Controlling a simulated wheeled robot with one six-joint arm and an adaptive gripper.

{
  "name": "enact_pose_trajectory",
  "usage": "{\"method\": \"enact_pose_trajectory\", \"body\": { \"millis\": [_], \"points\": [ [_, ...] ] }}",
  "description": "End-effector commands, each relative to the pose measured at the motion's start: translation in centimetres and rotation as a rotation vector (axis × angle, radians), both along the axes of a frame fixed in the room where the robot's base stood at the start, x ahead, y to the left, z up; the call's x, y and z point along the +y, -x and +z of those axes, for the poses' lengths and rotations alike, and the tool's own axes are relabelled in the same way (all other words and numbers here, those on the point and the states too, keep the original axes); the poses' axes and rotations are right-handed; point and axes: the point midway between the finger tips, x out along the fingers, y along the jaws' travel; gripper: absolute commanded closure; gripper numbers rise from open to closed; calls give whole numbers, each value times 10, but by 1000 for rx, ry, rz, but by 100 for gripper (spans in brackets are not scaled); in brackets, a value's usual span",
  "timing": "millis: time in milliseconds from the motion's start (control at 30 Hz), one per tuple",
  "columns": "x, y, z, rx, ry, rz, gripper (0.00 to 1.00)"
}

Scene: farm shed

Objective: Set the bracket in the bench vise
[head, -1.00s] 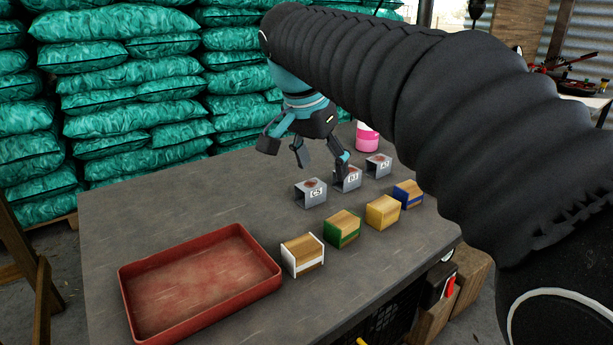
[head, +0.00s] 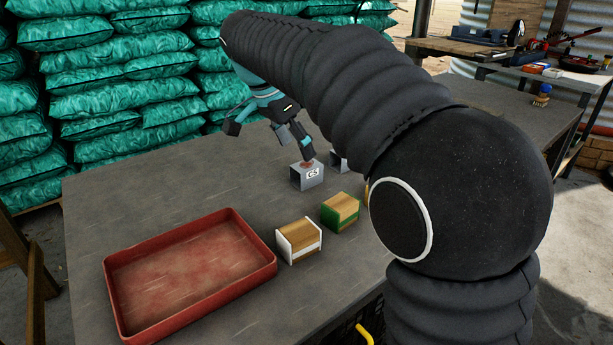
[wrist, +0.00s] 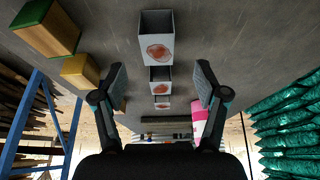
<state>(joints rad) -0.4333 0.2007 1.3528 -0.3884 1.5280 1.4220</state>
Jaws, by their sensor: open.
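A grey open-sided bracket marked C5 (head: 306,176) with a rusty round spot on top stands upright on the table. A second grey bracket (head: 339,162) is mostly hidden behind my arm. The wrist view shows the near bracket (wrist: 157,45), a middle one (wrist: 160,80) and a far one (wrist: 162,103) in a row, seen between my fingers. My gripper (head: 270,138) is open and empty, just behind and above the C5 bracket; the fingers also spread wide in the wrist view (wrist: 160,72). I cannot make out the vise for certain.
A red tray (head: 190,275) lies front left. A white-ended wooden block (head: 299,240) and a green-ended one (head: 340,212) stand before the brackets. Stacked green sacks (head: 110,100) line the back. Another bench (head: 490,105) stands at the right.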

Motion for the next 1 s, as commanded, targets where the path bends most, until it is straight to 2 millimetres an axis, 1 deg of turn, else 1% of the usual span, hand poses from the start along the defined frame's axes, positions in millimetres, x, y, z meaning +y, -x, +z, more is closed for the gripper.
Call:
{"method": "enact_pose_trajectory", "body": {
  "millis": [167,400,500,767,800,867,900,967,1000],
  "points": [
    [-4,-1,-10,1,1,0,27],
    [-17,-7,-40,2,0,-1,27],
    [-19,-9,-48,2,0,1,27],
    [-20,-10,-50,0,0,1,27],
    [-20,-10,-50,0,0,1,30],
    [-20,-10,-50,0,0,1,45],
    [-20,-10,-50,0,0,1,55],
    [-20,-10,-50,0,0,1,70],
    [-20,-10,-50,0,0,1,80]
  ]
}}
